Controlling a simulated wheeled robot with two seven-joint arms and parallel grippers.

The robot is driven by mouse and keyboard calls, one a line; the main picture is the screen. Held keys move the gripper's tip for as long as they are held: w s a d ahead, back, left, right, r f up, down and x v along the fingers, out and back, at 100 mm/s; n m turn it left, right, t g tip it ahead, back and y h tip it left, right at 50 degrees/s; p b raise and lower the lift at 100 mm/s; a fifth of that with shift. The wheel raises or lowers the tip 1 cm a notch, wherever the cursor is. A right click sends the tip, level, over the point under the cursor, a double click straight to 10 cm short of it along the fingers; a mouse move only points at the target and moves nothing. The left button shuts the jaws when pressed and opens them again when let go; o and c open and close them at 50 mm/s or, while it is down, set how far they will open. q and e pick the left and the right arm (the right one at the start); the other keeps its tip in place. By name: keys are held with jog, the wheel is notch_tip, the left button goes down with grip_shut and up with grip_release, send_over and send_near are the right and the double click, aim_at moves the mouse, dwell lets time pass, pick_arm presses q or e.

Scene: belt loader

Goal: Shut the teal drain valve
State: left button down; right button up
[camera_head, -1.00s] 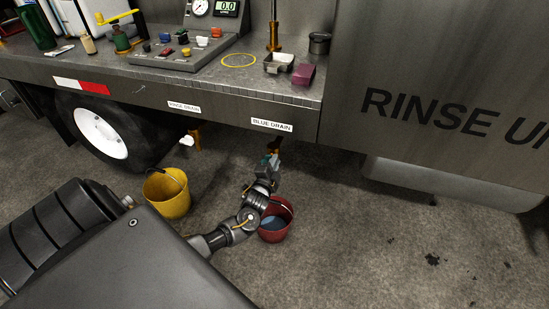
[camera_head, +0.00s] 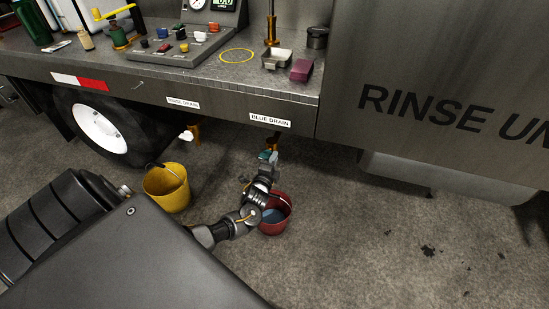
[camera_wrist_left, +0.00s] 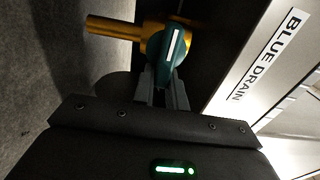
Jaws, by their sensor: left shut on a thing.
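The teal drain valve handle (camera_wrist_left: 172,55) sits on a brass pipe fitting (camera_wrist_left: 115,28) below the BLUE DRAIN label (camera_wrist_left: 268,55). My left gripper (camera_wrist_left: 162,88) is shut on the lower end of the teal handle in the left wrist view. In the head view the teal handle (camera_head: 264,155) shows small under the blue drain label (camera_head: 270,120), with my left gripper (camera_head: 272,160) at it. The gripper partly hides the valve there. My right gripper is not in view.
A red bucket (camera_head: 287,203) with bluish liquid stands on the floor below the valve, partly behind my left arm. A yellow bucket (camera_head: 174,200) stands to its left, near a second drain with a white handle (camera_head: 186,136). The metal counter edge (camera_head: 225,103) overhangs the valve.

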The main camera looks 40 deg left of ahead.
pick_arm(q)
jog(key=shift+s+a+f, duration=0.15)
jog(key=shift+a, duration=0.2)
jog(key=c, duration=1.4)
grip_release()
jog(key=shift+a, duration=0.1)
jog(key=shift+c, duration=0.2)
jog(key=shift+d, duration=0.2)
jog(key=shift+s+d, duration=0.1)
jog(key=shift+s, duration=0.05)
jog(key=p+v, duration=0.1)
jog(key=v, duration=0.9)
jog(key=shift+s, duration=0.15)
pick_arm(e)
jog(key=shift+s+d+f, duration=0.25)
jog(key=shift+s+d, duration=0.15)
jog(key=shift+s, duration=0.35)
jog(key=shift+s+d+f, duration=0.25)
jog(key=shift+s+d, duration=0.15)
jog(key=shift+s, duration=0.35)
pick_arm(q)
jog(key=shift+o, duration=0.5)
